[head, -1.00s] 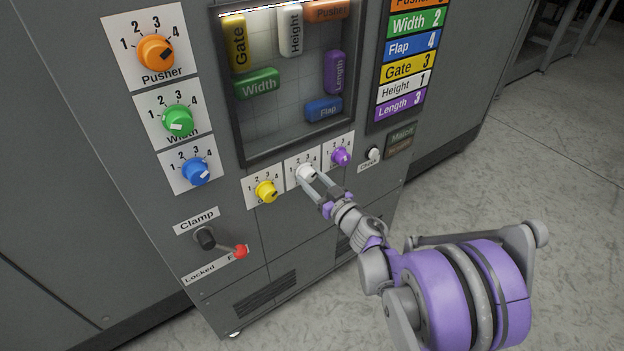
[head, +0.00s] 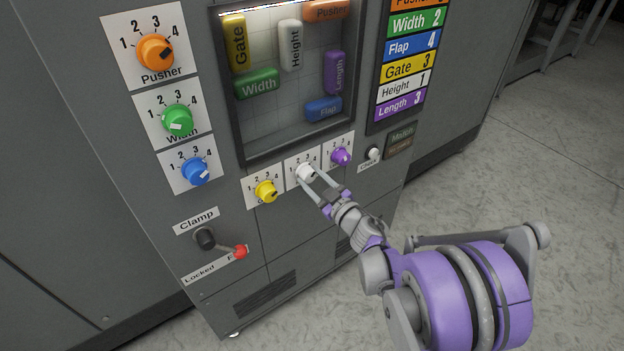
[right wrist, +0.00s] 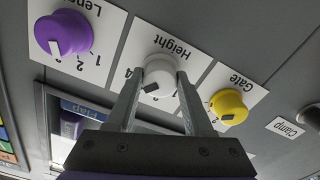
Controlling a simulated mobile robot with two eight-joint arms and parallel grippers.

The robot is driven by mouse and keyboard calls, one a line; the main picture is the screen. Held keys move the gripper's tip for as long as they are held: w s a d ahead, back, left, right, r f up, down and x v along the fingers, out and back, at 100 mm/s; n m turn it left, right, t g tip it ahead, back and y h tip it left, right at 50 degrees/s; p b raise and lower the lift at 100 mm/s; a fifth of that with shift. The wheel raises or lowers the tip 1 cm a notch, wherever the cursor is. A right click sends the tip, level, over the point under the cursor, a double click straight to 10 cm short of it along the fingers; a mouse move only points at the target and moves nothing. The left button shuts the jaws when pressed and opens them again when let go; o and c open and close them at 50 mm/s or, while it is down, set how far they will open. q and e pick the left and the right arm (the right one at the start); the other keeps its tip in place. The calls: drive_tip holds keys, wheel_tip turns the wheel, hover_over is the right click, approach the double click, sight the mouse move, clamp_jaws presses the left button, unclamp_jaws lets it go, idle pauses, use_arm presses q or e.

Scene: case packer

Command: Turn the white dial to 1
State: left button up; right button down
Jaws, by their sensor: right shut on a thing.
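The white dial (head: 305,172) sits on the Height plate, between the yellow and purple dials. My right gripper (head: 309,180) is shut on the white dial, one finger on each side. In the right wrist view the white dial (right wrist: 160,72) shows between the two fingertips, with its dark pointer mark at the lower left of its face. Most of its numbers are hidden by the fingers, so I cannot tell which one it points to. The list on the panel has a white Height row (head: 402,87) reading 1. My left gripper is not in view.
The yellow dial (head: 266,191) and purple dial (head: 341,156) are close on either side. Above is a window with a white Height block (head: 291,45) among coloured blocks. A clamp lever with a red knob (head: 240,252) is at lower left.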

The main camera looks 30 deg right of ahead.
drive_tip(key=n, duration=0.4)
drive_tip(key=shift+n, duration=0.3)
drive_tip(key=n, duration=1)
drive_tip(key=shift+r, duration=0.1)
drive_tip(key=n, duration=0.4)
drive_tip(key=shift+n+p, duration=0.35)
drive_tip(key=shift+n, duration=0.05)
drive_tip(key=shift+c, duration=1.4)
unclamp_jaws()
drive_tip(key=shift+s+d, duration=0.1)
